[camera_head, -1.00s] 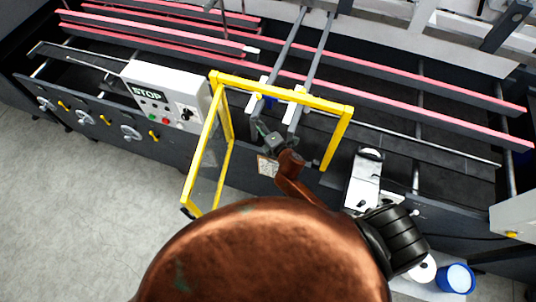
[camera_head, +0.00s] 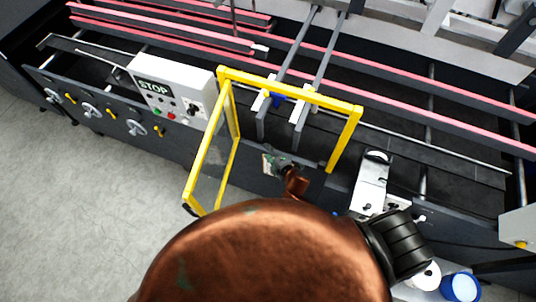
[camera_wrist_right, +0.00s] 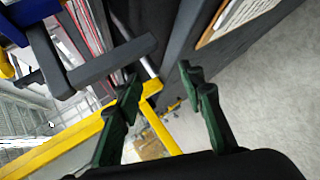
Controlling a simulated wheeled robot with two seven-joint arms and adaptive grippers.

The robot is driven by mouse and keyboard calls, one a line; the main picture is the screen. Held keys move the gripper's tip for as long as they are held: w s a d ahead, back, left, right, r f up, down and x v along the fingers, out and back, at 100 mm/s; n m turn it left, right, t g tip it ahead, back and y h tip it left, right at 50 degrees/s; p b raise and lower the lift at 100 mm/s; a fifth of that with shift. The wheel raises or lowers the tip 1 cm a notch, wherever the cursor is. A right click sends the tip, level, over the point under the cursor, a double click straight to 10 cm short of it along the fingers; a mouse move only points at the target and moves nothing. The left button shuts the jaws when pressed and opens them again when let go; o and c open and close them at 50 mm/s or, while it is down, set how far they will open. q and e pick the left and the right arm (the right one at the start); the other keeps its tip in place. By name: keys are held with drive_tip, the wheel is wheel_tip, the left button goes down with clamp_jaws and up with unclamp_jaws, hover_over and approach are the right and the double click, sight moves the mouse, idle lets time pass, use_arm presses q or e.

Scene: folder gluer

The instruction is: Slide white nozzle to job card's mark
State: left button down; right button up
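Two white pieces, one on the left (camera_head: 262,98) and one on the right (camera_head: 299,113), sit by the two grey bars inside the yellow frame, with a blue part (camera_head: 279,99) between them. I cannot tell which is the nozzle, and no mark is readable. My left gripper is not in view.
The yellow guard frame (camera_head: 290,91) surrounds the bars, with a clear panel on its left. A STOP control box (camera_head: 172,92) stands left. A white device (camera_head: 371,182) stands right. Pink belts (camera_head: 400,108) run behind. The floor at left is clear.

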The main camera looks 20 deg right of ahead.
drive_tip(key=shift+s+f, duration=0.15)
drive_tip(key=shift+f, duration=0.25)
